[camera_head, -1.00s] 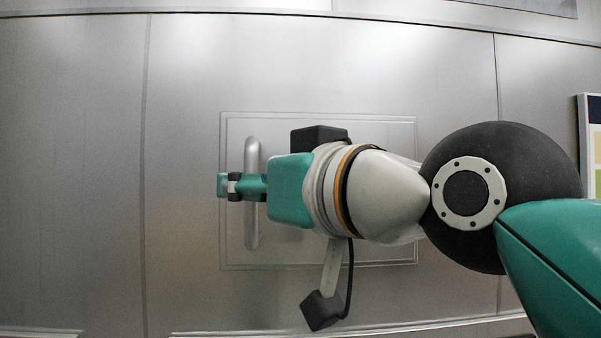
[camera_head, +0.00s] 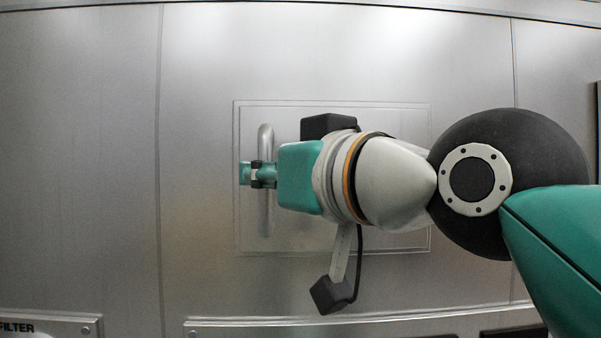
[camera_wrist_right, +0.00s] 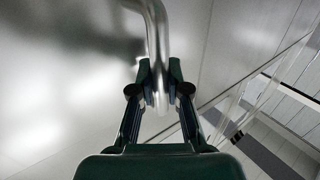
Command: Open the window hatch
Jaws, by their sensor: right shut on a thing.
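The window hatch (camera_head: 345,243) is a flat metal panel with a thin raised outline, set in the metal wall. It looks level with the wall in the head view. Its upright bar handle (camera_head: 265,215) is near the hatch's left edge and also shows in the right wrist view (camera_wrist_right: 155,35). My right gripper (camera_head: 252,174) is shut on the handle near its middle. In the right wrist view its two fingers (camera_wrist_right: 160,85) are on either side of the bar. My right arm hides much of the hatch's middle and right. My left gripper is not in view.
Plain metal wall panels (camera_head: 80,150) with upright seams surround the hatch. The right wrist view shows pale bars (camera_wrist_right: 250,95) at the right.

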